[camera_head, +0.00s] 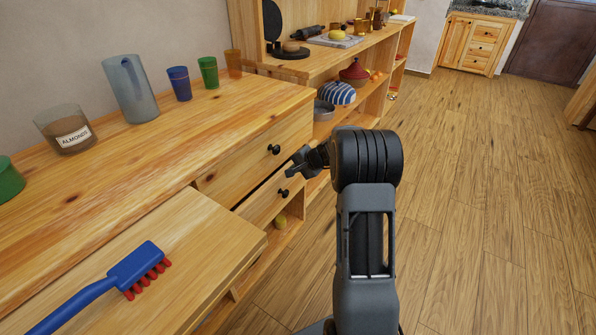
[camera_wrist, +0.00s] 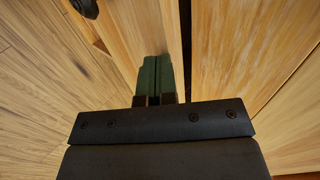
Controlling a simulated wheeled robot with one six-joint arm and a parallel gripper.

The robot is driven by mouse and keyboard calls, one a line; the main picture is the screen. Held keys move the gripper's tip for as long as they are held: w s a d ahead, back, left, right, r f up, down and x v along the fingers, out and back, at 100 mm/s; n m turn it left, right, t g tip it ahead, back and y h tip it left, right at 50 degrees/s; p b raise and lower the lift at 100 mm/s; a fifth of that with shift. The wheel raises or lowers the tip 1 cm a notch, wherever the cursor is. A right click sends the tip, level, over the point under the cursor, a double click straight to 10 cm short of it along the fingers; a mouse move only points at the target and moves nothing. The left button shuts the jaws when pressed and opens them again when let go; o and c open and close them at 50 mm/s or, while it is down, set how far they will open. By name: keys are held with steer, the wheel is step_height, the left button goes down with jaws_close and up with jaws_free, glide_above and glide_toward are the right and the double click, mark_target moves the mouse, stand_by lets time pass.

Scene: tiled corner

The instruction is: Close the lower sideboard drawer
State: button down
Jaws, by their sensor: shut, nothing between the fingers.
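The sideboard (camera_head: 150,165) runs along the left in the head view. Its upper drawer (camera_head: 228,176) has a black knob and looks flush. The lower drawer (camera_head: 262,208) sits below it with its own black knob (camera_head: 283,192); a dark gap along its top edge shows it standing slightly out. My gripper (camera_head: 294,170) is at the drawer fronts, close to the lower knob. In the wrist view its green fingertips (camera_wrist: 154,62) are together and empty, over the lower drawer's wood (camera_wrist: 140,30) beside the dark gap. I cannot tell whether they touch it.
A wooden surface with a blue brush (camera_head: 135,268) juts out at lower left. An almond jar (camera_head: 68,130), a pitcher (camera_head: 130,90) and coloured cups stand on the sideboard top. Open shelves (camera_head: 345,105) lie beyond. The wooden floor (camera_head: 470,200) at right is clear.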

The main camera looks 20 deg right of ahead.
steer(key=shift+a, duration=0.1)
steer(key=s+d+f+p+v, duration=0.1)
steer(key=s+f+v, duration=0.1)
steer(key=v, duration=1.1)
step_height(320, 180, down, 4)
steer(key=s+m+y, duration=0.1)
steer(key=s+m, duration=0.1)
steer(key=s, duration=0.1)
steer(key=n+t+y, duration=0.2)
steer(key=t, duration=0.3)
glide_toward(276, 183)
steer(key=shift+g, duration=0.3)
steer(key=b+x, duration=0.1)
steer(key=x, duration=0.4)
steer(key=shift+w+a+b, duration=0.2)
steer(key=shift+w+b, duration=0.05)
steer(key=shift+b, duration=0.1)
steer(key=shift+w+a, duration=0.4)
steer(key=shift+w, duration=0.35)
